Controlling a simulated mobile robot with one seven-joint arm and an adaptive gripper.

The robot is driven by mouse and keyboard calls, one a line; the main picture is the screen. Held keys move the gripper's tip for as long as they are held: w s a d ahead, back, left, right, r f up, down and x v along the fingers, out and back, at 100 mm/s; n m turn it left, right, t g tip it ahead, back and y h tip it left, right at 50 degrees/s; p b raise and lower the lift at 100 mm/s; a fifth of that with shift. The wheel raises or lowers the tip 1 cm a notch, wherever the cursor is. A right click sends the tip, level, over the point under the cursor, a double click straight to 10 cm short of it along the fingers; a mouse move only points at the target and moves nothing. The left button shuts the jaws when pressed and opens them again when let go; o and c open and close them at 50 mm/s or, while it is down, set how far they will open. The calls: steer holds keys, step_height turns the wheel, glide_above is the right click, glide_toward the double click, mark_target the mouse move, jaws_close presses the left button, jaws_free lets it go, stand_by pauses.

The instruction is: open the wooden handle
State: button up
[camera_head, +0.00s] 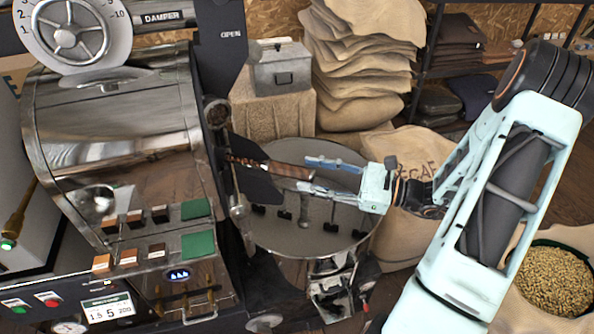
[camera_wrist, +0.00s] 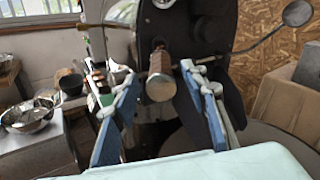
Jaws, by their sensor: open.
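The wooden handle (camera_head: 268,167) is a striped brown bar sticking out to the right from the front of the metal roaster. In the wrist view the handle (camera_wrist: 160,84) shows nearly end-on, as a round pale end with brown wood behind it. My gripper (camera_head: 305,174) is open, with its blue fingers pointing left at the free end of the handle. In the wrist view my gripper (camera_wrist: 158,78) has one finger on each side of the handle, with gaps showing. I cannot tell how far the handle's end reaches in between the fingertips.
The roaster drum (camera_head: 115,130) fills the left. A round metal cooling tray (camera_head: 335,232) lies below my gripper. Burlap sacks (camera_head: 365,70) and a grey metal box (camera_head: 280,68) stand behind. A tub of beans (camera_head: 555,280) is at the lower right. A thin rod with a round end (camera_wrist: 297,13) shows upper right.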

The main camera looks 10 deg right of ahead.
steer(key=v, duration=0.7)
stand_by(0.7)
steer(key=shift+d, duration=0.15)
steer(key=c, duration=0.5)
steer(key=shift+s+d+r+g+b, duration=0.1)
steer(key=shift+d+g+b, duration=0.05)
steer(key=shift+g+b, duration=0.25)
steer(key=shift+c, duration=1.1)
steer(key=shift+s+d+r+g+h+b, duration=0.1)
steer(key=shift+d+r+g+h+b, duration=0.45)
steer(key=shift+g+b, duration=0.25)
jaws_close()
steer(key=s+d+r+m+g+h+b, duration=0.2)
steer(key=s+d+r+m+h+b, duration=0.15)
steer(key=r+h+b, duration=0.35)
steer(key=shift+n+y, duration=0.25)
steer(key=shift+y, duration=0.1)
steer(key=shift+w+a+f+p, duration=0.35)
steer(key=shift+w+a+f, duration=0.65)
steer(key=shift+a, duration=0.55)
steer(key=shift+w+a+f+p, duration=0.35)
steer(key=shift+w+a+f, duration=0.45)
steer(key=shift+w+a, duration=0.5)
steer(key=shift+w+a+f+p, duration=0.35)
steer(key=shift+w+a+f, duration=0.55)
steer(key=shift+a, duration=0.85)
